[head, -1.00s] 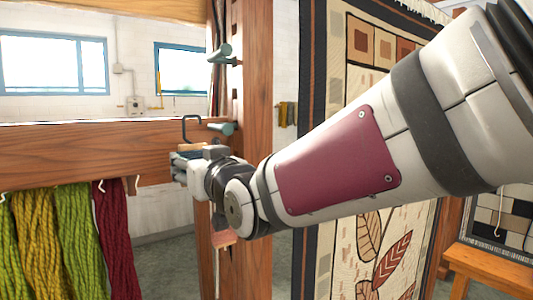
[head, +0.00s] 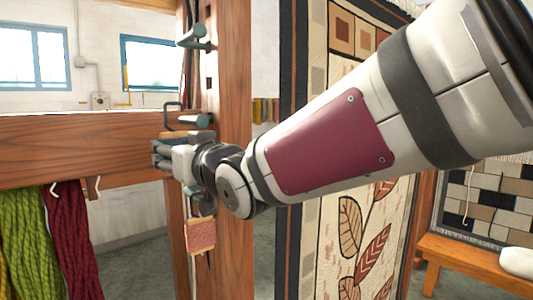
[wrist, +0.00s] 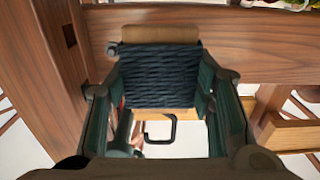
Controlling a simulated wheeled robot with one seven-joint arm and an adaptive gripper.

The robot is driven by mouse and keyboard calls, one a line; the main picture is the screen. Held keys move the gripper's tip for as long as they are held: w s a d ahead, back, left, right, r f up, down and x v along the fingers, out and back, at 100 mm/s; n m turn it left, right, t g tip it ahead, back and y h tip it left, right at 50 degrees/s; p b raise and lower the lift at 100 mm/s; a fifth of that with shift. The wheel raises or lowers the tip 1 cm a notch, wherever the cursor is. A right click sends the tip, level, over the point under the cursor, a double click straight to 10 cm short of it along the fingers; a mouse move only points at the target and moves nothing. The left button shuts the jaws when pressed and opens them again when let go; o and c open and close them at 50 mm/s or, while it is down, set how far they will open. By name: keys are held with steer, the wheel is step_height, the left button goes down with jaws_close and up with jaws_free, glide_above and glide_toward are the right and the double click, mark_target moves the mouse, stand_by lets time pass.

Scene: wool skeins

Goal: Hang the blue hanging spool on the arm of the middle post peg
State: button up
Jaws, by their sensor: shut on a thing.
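The blue hanging spool (wrist: 160,75) is dark blue wound yarn between wooden ends, with a black wire hook (wrist: 160,133). My gripper (wrist: 160,95) is shut on it, one finger on each side in the wrist view. In the head view the gripper (head: 168,157) mostly hides the spool, and its hook (head: 168,109) stands up above. The middle post peg (head: 190,121) is a green-grey arm on the wooden post (head: 233,100), just right of the hook. The hook overlaps the peg's end in the picture; I cannot tell whether they touch.
Another peg (head: 195,38) sits higher on the post. A pink spool (head: 200,235) hangs low beside the post. A wooden beam (head: 70,150) runs left with hooks and wool skeins (head: 75,240). A patterned rug (head: 345,230) hangs right, with a bench (head: 465,265) beyond.

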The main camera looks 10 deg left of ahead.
steer(key=shift+w+d, duration=1.3)
steer(key=shift+w, duration=0.1)
steer(key=shift+f+b, duration=0.4)
steer(key=shift+f, duration=0.35)
steer(key=o, duration=1.2)
steer(key=shift+o, duration=0.2)
